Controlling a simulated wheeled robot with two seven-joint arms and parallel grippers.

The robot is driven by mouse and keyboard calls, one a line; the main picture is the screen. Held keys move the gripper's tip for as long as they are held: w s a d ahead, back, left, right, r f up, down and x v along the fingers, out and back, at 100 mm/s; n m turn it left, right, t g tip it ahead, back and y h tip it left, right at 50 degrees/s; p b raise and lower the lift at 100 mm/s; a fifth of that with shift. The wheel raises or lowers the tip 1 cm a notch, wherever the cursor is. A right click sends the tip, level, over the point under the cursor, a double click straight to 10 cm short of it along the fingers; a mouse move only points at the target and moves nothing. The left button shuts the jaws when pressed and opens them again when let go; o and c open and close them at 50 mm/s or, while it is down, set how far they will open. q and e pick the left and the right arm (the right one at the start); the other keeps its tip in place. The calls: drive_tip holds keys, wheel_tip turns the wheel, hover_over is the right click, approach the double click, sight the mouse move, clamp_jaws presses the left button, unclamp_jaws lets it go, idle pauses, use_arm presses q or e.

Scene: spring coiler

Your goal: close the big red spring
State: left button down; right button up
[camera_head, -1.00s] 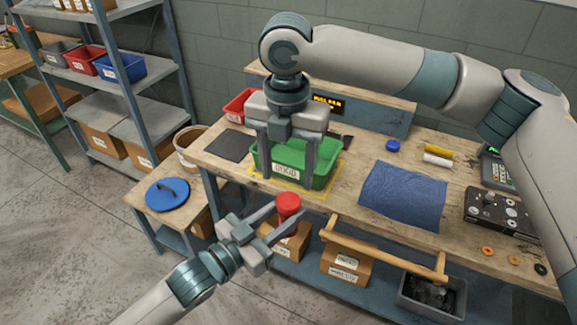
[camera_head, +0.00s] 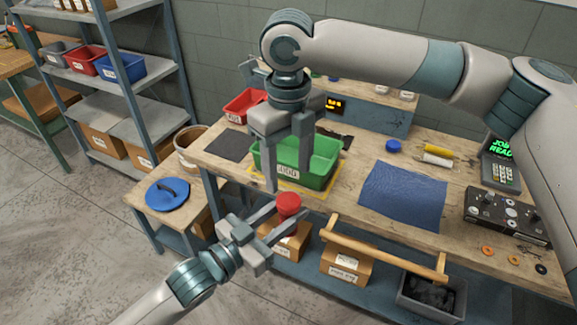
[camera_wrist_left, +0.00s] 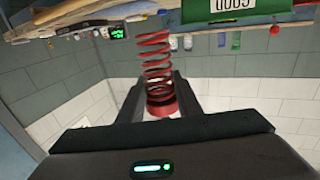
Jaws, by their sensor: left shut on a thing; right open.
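The big red spring shows as open coils in the left wrist view (camera_wrist_left: 155,55), rising from a red end cap (camera_wrist_left: 162,105) between my left fingers. In the head view only its red end (camera_head: 288,204) shows clearly, held off the bench's front edge. My left gripper (camera_head: 278,222) is shut on it. My right gripper (camera_head: 287,176) is open and empty, fingers pointing down in front of the green bin, above and behind the spring's red end. The coils are mostly hidden in the head view.
The green bin (camera_head: 322,170) stands on the wooden bench with a blue cloth (camera_head: 402,196) to its right. A wooden rail (camera_head: 385,252) runs along the bench front. A small side table holds a blue lid (camera_head: 167,194). A control box (camera_head: 503,215) sits at right.

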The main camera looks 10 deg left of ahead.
sight(288, 199)
idle(0.3)
drive_tip(key=shift+f, duration=4)
drive_tip(key=c, duration=1)
drive_tip(key=o, duration=1.1)
drive_tip(key=shift+r, duration=0.15)
drive_tip(key=shift+r, duration=2.1)
drive_tip(key=shift+c, duration=0.5)
